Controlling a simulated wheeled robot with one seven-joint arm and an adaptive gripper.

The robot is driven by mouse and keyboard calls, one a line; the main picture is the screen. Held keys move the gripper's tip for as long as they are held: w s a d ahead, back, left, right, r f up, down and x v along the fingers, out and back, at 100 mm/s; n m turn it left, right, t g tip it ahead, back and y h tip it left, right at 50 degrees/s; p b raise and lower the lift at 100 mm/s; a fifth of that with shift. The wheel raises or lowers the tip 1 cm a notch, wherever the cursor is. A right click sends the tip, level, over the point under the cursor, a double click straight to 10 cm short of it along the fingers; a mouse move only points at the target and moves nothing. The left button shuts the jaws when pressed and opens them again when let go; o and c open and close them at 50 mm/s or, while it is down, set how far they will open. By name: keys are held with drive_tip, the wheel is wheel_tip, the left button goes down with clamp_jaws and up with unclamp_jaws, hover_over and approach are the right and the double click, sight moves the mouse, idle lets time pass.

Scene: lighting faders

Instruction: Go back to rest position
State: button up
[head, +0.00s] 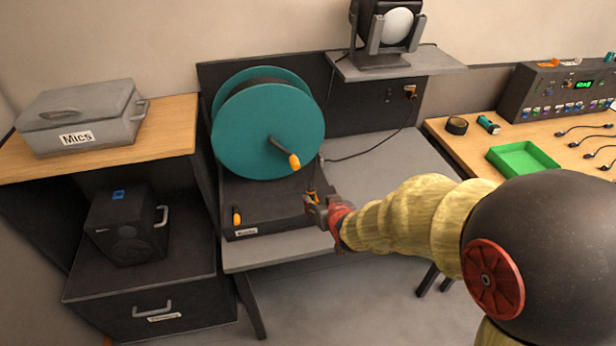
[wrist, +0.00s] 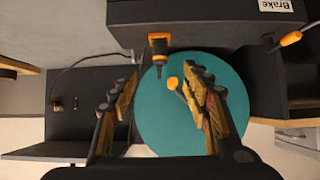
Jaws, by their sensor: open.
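My gripper (head: 318,208) is at the front right of the cable reel's dark base (head: 270,212) in the head view. In the wrist view my gripper (wrist: 162,76) is open, with its two fingers spread apart and nothing held between them. A black and orange plug-like part (wrist: 158,60) shows just past the fingertips; in the head view it is partly hidden by the gripper. The teal reel (head: 250,125) stands upright behind, with an orange-tipped crank (head: 293,160). An orange lever (head: 237,215) stands at the base's left, above a label reading "Brake" in the wrist view.
A grey shelf (head: 400,65) with a lamp (head: 388,25) overhangs the bench (head: 375,160). A cable runs along the back panel. At left are a "Mics" case (head: 80,115) and a black speaker (head: 125,225). The right table holds a green tray (head: 522,158) and a fader console (head: 560,92).

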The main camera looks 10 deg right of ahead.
drive_tip(key=shift+s, duration=0.1)
drive_tip(key=s+f+g, duration=0.4)
drive_tip(key=s+g, duration=0.2)
drive_tip(key=s, duration=0.7)
drive_tip(key=s+f+v, duration=0.1)
drive_tip(key=s+v, duration=0.1)
drive_tip(key=v, duration=0.9)
drive_tip(key=s+f+v, duration=0.1)
drive_tip(key=s+v, duration=0.2)
drive_tip(key=v, duration=0.9)
drive_tip(key=shift+s, duration=0.15)
